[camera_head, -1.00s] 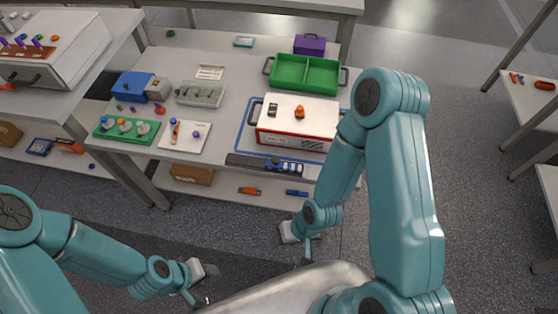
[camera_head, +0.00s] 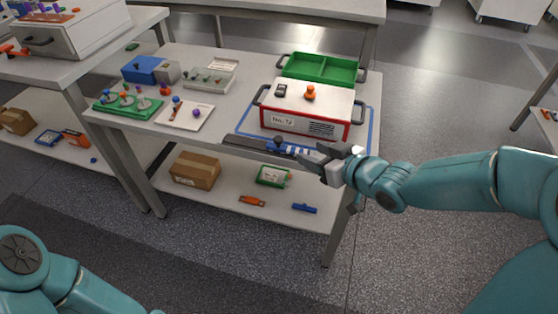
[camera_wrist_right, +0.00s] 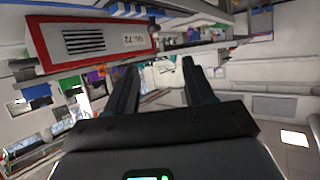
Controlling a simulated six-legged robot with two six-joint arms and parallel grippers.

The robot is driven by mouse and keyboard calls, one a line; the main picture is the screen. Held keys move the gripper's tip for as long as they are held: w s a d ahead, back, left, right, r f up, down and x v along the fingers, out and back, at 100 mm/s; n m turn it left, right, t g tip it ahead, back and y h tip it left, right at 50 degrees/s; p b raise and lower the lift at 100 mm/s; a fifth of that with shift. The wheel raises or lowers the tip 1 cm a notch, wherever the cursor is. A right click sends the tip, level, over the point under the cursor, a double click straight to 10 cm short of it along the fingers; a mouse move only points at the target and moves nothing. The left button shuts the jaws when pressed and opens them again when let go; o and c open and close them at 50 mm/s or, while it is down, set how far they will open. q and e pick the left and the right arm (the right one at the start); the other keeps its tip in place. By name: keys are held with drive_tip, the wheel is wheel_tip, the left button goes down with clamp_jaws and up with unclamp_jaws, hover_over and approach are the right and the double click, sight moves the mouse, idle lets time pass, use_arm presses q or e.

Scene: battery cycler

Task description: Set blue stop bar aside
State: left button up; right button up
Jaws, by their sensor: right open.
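The blue stop bar (camera_head: 288,149), with pale bands, lies in line with a dark rail along the front edge of the middle table, in front of the white and red box (camera_head: 305,110). In the right wrist view the blue bar (camera_wrist_right: 90,10) shows at the top, above the box's red-framed front (camera_wrist_right: 90,41). My right gripper (camera_head: 314,158) is at the right end of the bar; contact cannot be told. In the wrist view its jaws (camera_wrist_right: 160,68) are open with nothing between them. My left arm is at the lower left of the head view, its gripper out of view.
A green tray (camera_head: 320,69) stands behind the box. A white plate (camera_head: 186,115) and a green stand (camera_head: 128,108) are on the table's left.

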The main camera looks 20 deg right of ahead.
sight(280, 139)
use_arm(q)
drive_tip(key=f, duration=0.1)
drive_tip(key=f+b, duration=0.2)
drive_tip(key=shift+w+f, duration=0.2)
drive_tip(key=shift+w, duration=0.05)
use_arm(e)
drive_tip(key=x, duration=1.1)
drive_tip(key=d+x, duration=0.1)
drive_tip(key=x, duration=0.4)
drive_tip(key=shift+w+f, duration=0.4)
drive_tip(key=shift+f, duration=0.15)
drive_tip(key=shift+a, duration=0.1)
